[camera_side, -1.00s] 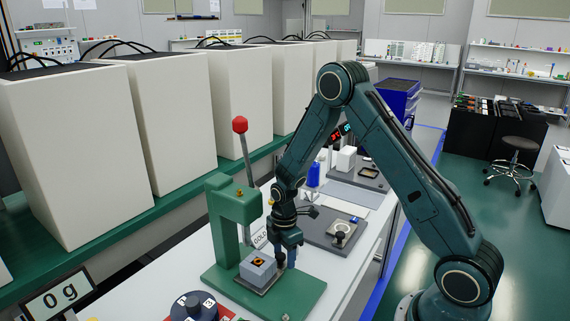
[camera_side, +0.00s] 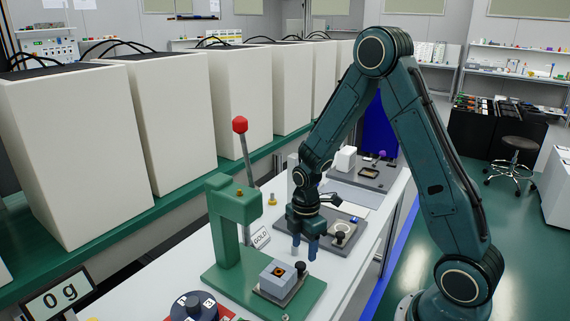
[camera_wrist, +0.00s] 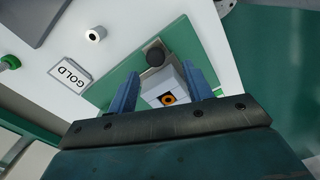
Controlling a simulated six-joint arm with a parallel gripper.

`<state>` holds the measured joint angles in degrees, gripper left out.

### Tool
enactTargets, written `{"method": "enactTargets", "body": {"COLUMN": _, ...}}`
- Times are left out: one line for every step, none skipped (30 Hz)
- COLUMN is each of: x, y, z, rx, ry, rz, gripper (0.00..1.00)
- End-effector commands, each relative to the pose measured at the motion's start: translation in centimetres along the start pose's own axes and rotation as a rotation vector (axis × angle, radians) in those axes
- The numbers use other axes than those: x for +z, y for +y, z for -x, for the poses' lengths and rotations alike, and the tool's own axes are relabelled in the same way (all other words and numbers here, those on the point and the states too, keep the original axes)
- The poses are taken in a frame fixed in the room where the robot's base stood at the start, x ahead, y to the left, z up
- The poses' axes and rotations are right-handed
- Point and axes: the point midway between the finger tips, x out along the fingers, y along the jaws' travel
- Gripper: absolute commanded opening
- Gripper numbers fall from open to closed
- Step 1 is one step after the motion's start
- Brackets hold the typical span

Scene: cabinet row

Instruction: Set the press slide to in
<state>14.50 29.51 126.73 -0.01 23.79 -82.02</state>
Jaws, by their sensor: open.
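The green press (camera_side: 232,207) stands on its green base plate in the side view. Its slide carries a pale grey block (camera_side: 279,278) with an orange-and-black ring on top. A round black knob (camera_side: 300,267) sits at the slide's right end. The block is to the right of the press head, not directly beneath it. My gripper (camera_side: 304,250) is open and empty, pointing down just above and behind the knob. In the wrist view the block (camera_wrist: 175,98) shows between my open fingers (camera_wrist: 163,82), with the knob (camera_wrist: 155,54) just beyond the fingertips.
A red-knobbed lever (camera_side: 240,126) rises behind the press. A GOLD sign (camera_side: 261,238) stands beside it. A grey fixture (camera_side: 350,243) lies behind my gripper.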

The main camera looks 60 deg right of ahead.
Motion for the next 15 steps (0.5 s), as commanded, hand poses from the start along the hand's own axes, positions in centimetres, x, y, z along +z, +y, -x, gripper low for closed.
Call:
{"method": "enactTargets", "body": {"x": 0.0, "y": 0.1, "z": 0.8, "rx": 0.005, "ry": 0.001, "rz": 0.0, "gripper": 0.5}}
{"method": "enactTargets", "body": {"x": 0.0, "y": 0.1, "z": 1.2, "rx": 0.005, "ry": 0.001, "rz": 0.0, "gripper": 0.5}}
{"method": "enactTargets", "body": {"x": 0.0, "y": 0.1, "z": 1.7, "rx": 0.005, "ry": 0.001, "rz": 0.0, "gripper": 0.5}}
{"method": "enactTargets", "body": {"x": 0.0, "y": 0.1, "z": 2.1, "rx": 0.005, "ry": 0.001, "rz": 0.0, "gripper": 0.5}}
{"method": "enactTargets", "body": {"x": 0.0, "y": 0.1, "z": 2.6, "rx": 0.005, "ry": 0.001, "rz": 0.0, "gripper": 0.5}}
{"method": "enactTargets", "body": {"x": 0.0, "y": 0.1, "z": 3.1, "rx": 0.005, "ry": 0.001, "rz": 0.0, "gripper": 0.5}}
{"method": "enactTargets", "body": {"x": 0.0, "y": 0.1, "z": 3.5, "rx": 0.004, "ry": 0.0, "rz": 0.0, "gripper": 0.5}}
{"method": "enactTargets", "body": {"x": 0.0, "y": 0.1, "z": 4.0, "rx": 0.005, "ry": 0.001, "rz": 0.0, "gripper": 0.5}}
{"method": "enactTargets", "body": {"x": 0.0, "y": 0.1, "z": 4.5, "rx": 0.004, "ry": 0.0, "rz": 0.0, "gripper": 0.5}}
{"method": "enactTargets", "body": {"x": 0.0, "y": 0.1, "z": 4.9, "rx": 0.005, "ry": 0.001, "rz": 0.0, "gripper": 0.5}}
{"method": "enactTargets", "body": {"x": 0.0, "y": 0.1, "z": 5.4, "rx": 0.005, "ry": 0.001, "rz": 0.0, "gripper": 0.5}}
{"method": "enactTargets", "body": {"x": 0.0, "y": 0.1, "z": 5.9, "rx": 0.005, "ry": 0.001, "rz": 0.0, "gripper": 0.5}}
{"method": "enactTargets", "body": {"x": 0.0, "y": 0.1, "z": 6.3, "rx": 0.006, "ry": 0.001, "rz": 0.0, "gripper": 0.5}}
{"method": "enactTargets", "body": {"x": 0.0, "y": 0.1, "z": 6.8, "rx": 0.005, "ry": 0.001, "rz": 0.0, "gripper": 0.5}}
{"method": "enactTargets", "body": {"x": 0.0, "y": 0.1, "z": 7.3, "rx": 0.005, "ry": 0.001, "rz": 0.0, "gripper": 0.5}}
